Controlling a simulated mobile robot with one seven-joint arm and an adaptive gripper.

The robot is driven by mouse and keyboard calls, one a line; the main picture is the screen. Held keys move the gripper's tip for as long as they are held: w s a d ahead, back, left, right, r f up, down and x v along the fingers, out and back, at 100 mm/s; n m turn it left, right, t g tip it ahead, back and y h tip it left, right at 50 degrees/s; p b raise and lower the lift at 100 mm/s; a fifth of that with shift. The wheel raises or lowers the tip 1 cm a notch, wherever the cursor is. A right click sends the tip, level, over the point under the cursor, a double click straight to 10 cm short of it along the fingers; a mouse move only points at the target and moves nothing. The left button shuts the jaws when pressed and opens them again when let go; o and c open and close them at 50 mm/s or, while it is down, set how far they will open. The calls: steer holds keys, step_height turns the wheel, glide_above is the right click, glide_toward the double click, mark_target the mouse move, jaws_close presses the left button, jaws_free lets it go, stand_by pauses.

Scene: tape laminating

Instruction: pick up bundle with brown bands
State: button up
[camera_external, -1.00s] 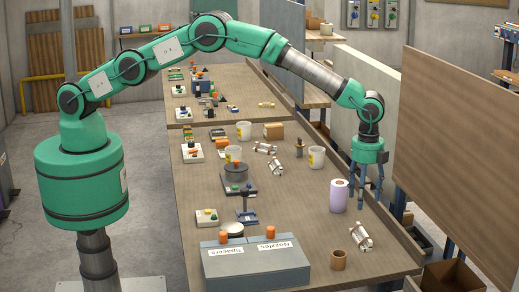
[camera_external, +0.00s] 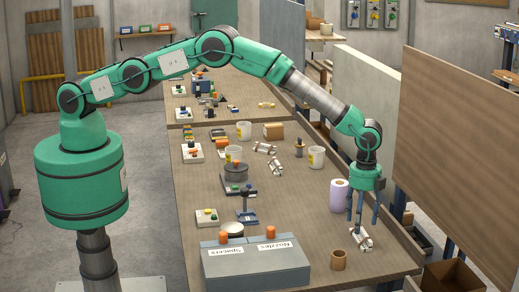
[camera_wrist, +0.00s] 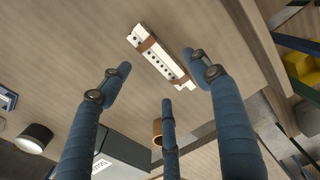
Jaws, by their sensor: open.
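The bundle with brown bands (camera_wrist: 160,55) is a pale, slim bundle with a row of dark dots, lying diagonally on the table in the wrist view. In the external view a pale bundle (camera_external: 361,240) lies near the table's right edge, below my fingers and partly hidden by them. My gripper (camera_external: 361,218) points down over it with its three blue fingers spread. In the wrist view the fingers of my gripper (camera_wrist: 160,78) are apart with nothing between them, and the bundle lies just beyond the tips.
A brown ring (camera_external: 339,260) stands just left of the bundle. A lilac roll (camera_external: 339,196) stands close behind my fingers. A grey box labelled Spacers and Nozzles (camera_external: 256,266) fills the front left. Two other bundles (camera_external: 265,148) (camera_external: 276,166) lie farther back.

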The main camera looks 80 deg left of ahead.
mark_target(358, 238)
steer(key=shift+f, duration=0.1)
steer(key=shift+s+f, duration=0.1)
steer(key=shift+f, duration=2.4)
steer(key=shift+c, duration=0.2)
steer(key=c, duration=1.3)
